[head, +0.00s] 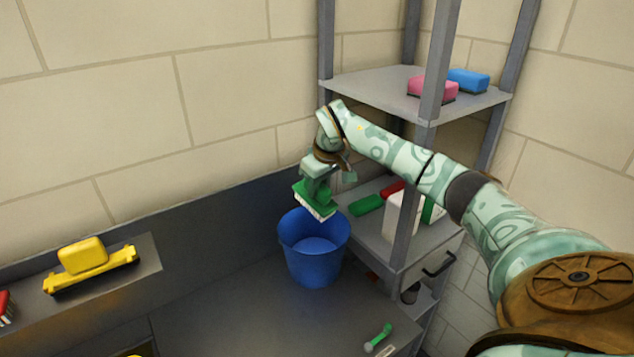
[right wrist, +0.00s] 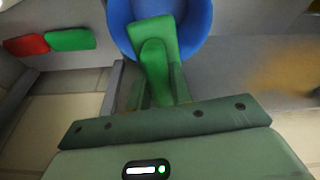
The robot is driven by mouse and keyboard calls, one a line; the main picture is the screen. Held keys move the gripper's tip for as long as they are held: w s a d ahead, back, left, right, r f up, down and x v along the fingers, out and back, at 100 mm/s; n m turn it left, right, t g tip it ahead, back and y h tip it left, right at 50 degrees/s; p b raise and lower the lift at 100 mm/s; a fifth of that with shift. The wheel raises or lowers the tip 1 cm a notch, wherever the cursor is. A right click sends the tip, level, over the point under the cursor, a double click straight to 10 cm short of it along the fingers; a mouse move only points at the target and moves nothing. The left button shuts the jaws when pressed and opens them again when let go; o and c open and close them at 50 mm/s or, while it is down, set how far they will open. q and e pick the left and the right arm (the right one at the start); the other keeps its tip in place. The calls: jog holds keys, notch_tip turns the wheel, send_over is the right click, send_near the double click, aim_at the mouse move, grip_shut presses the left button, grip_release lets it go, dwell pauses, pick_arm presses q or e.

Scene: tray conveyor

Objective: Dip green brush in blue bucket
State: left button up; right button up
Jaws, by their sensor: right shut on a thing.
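The green brush (head: 318,200) has white bristles that point down. My right gripper (head: 317,187) is shut on it and holds it over the rim of the blue bucket (head: 314,268). In the head view the bristles look just above the bucket's back rim. The bucket stands upright on the dark counter, and its lighter blue inside shows. In the right wrist view the green brush (right wrist: 158,65) lies between the fingers (right wrist: 160,95), with the blue bucket (right wrist: 202,22) beyond it. My left gripper is not in view.
A shelf rack stands right of the bucket, with pink (head: 433,89) and blue (head: 468,80) sponges on top. Its lower shelf holds a green block (head: 367,205), a red block and a white container (head: 402,215). A yellow brush (head: 90,265) lies at left. A small green-handled tool (head: 378,338) lies in front.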

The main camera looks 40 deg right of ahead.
aim_at(319, 214)
jog(key=shift+f+b, duration=0.6)
jog(key=shift+f, duration=0.2)
notch_tip(319, 214, down, 8)
jog(key=b, duration=0.5)
jog(key=shift+r, duration=0.1)
jog(key=shift+r, duration=0.2)
notch_tip(319, 214, up, 8)
jog(key=p, duration=0.6)
jog(key=shift+f, duration=0.2)
dwell(1.4)
notch_tip(319, 214, up, 4)
jog(key=p, duration=0.4)
jog(key=shift+r, duration=0.1)
